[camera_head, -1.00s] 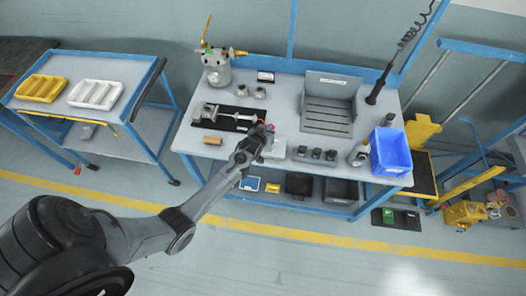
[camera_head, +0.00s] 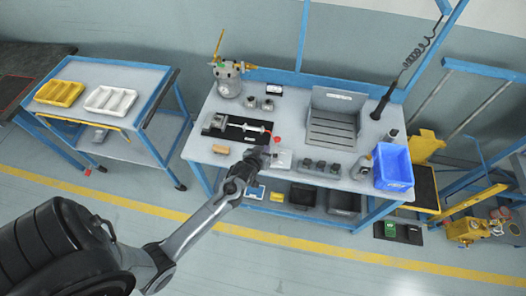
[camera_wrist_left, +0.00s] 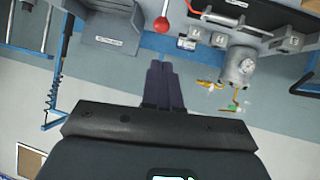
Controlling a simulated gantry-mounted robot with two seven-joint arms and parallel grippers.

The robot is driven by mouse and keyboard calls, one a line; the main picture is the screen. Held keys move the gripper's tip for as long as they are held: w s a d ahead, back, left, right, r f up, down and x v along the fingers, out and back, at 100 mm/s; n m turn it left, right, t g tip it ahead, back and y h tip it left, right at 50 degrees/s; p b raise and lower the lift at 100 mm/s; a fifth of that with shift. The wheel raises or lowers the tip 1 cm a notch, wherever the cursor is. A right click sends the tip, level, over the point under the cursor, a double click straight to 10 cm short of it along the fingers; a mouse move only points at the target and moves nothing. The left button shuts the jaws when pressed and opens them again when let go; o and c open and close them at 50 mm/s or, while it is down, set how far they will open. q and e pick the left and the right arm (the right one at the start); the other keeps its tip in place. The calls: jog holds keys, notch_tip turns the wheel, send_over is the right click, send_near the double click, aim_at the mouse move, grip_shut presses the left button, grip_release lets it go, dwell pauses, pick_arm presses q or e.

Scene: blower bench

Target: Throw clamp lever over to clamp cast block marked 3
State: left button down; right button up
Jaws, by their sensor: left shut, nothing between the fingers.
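The clamp fixture sits on a black plate (camera_head: 228,134) at the left of the bench, with a grey block (camera_head: 212,120) at its left end. Its lever (camera_head: 250,127) lies low and points right. The lever's red ball knob (camera_head: 277,139) is free, and it also shows in the left wrist view (camera_wrist_left: 161,24). My left gripper (camera_head: 268,153) is in front of the knob, apart from it. Its fingers are together and empty in the left wrist view (camera_wrist_left: 165,68). My right gripper is not in view.
Two small grey blocks (camera_head: 258,103) stand behind the fixture, near a grey canister (camera_head: 228,82). A tan block (camera_head: 220,149) lies in front. Several dark blocks (camera_head: 320,167), a grey slotted rack (camera_head: 332,120) and a blue bin (camera_head: 393,166) are on the right.

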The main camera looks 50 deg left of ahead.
pick_arm(q)
jog(key=shift+v, duration=0.95)
jog(key=shift+r, duration=0.1)
jog(key=s+d+r+m+g+h+p, duration=0.2)
jog(key=s+d+r+m+g+p, duration=0.1)
jog(key=s+d+r, duration=0.5)
jog(key=s+d+r+m+g+h+p, duration=0.2)
jog(key=s+d+r+m+g+p, duration=0.2)
jog(key=s+d+r, duration=0.4)
jog(key=s+d+p, duration=0.1)
jog(key=s, duration=0.6)
jog(key=shift+r+m+h, duration=0.25)
jog(key=shift+m+h, duration=0.05)
jog(key=shift+m, duration=0.1)
jog(key=shift+s, duration=0.15)
jog(key=shift+a, duration=0.15)
